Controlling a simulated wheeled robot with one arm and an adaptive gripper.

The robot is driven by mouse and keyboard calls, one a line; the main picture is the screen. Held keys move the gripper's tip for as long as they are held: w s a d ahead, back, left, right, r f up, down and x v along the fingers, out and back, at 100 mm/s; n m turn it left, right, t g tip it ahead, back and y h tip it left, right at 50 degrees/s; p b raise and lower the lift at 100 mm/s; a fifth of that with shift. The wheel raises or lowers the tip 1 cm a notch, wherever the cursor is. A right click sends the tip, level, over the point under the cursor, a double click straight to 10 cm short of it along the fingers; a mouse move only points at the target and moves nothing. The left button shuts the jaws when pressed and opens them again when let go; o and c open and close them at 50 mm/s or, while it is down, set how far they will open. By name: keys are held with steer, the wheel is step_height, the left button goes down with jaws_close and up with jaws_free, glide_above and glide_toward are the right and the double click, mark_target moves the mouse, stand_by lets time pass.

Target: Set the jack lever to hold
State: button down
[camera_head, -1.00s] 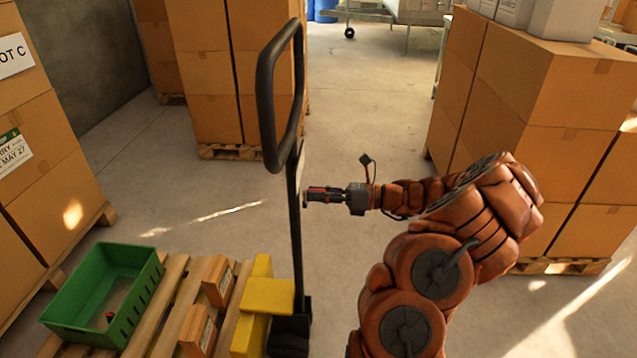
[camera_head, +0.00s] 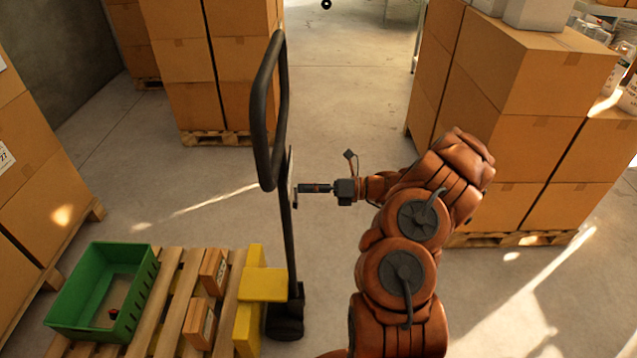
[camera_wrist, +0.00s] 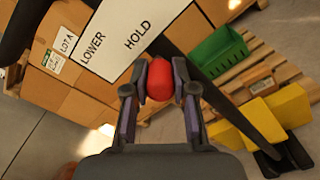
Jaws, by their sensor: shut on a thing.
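The jack's black handle post (camera_head: 291,240) with its loop (camera_head: 262,110) stands upright at the pallet's right end. My gripper (camera_head: 300,189) reaches the post from the right, just below the loop. In the wrist view my gripper (camera_wrist: 160,84) is shut on the lever's red knob (camera_wrist: 160,80), one finger on each side. A white label plate (camera_wrist: 115,40) reads LOWER and HOLD. The knob shows nearer the word HOLD than the word LOWER. The lever's stem is hidden behind the knob and fingers.
A wooden pallet (camera_head: 172,290) carries a green crate (camera_head: 75,313) and small boxes. Yellow blocks (camera_head: 263,284) sit beside the jack's foot. Stacked cartons (camera_head: 520,75) stand at the right, with more at the left and back. Floor behind the post is clear.

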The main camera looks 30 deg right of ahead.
stand_by(0.4)
steer(key=c, duration=0.9)
jaws_free()
steer(key=shift+w, duration=0.1)
steer(key=shift+d, duration=0.15)
steer(key=v, duration=1.2)
